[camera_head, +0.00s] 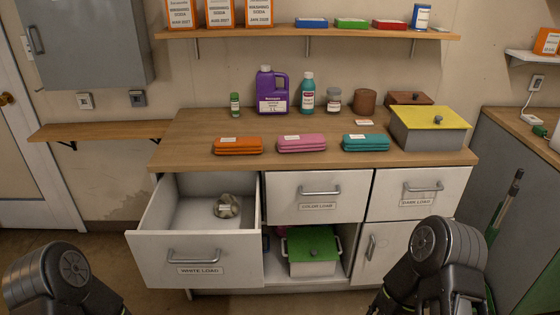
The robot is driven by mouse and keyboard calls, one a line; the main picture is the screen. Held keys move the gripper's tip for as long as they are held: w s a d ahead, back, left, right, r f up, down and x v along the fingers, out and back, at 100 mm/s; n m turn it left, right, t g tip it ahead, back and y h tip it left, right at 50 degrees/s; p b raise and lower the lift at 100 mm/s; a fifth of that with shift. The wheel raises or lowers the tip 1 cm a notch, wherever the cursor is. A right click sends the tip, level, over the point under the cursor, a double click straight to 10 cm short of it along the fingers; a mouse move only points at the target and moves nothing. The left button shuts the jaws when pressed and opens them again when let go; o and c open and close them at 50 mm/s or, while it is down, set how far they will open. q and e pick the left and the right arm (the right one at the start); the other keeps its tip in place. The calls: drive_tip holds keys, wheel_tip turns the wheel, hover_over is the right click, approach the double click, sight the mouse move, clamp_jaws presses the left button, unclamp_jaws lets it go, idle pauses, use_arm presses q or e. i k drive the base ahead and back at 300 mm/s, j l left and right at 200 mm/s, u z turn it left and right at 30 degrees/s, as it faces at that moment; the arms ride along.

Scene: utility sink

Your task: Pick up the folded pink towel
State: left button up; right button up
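The folded pink towel (301,143) lies flat on the wooden counter (190,139), near its front edge. It sits between a folded orange towel (237,146) on its left and a folded teal towel (366,142) on its right, with gaps on both sides. A small white label is on top of it. Nothing touches or covers it. My two dark arms show at the bottom left and bottom right corners. Both grippers are outside the picture.
The white load drawer (196,269) stands pulled out at left, holding a small round object (226,206). A purple jug (272,92), bottles and jars stand behind the towels. A grey box with a yellow lid (430,127) is at right. An open lower compartment holds a green-lidded box (312,251).

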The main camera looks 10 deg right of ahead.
sight(300, 142)
drive_tip(key=z, duration=1.45)
drive_tip(key=i+j, duration=0.2)
drive_tip(key=i, duration=0.15)
drive_tip(key=i+j, duration=0.15)
drive_tip(key=i, duration=0.25)
drive_tip(key=i+j, duration=0.2)
drive_tip(key=i, duration=0.15)
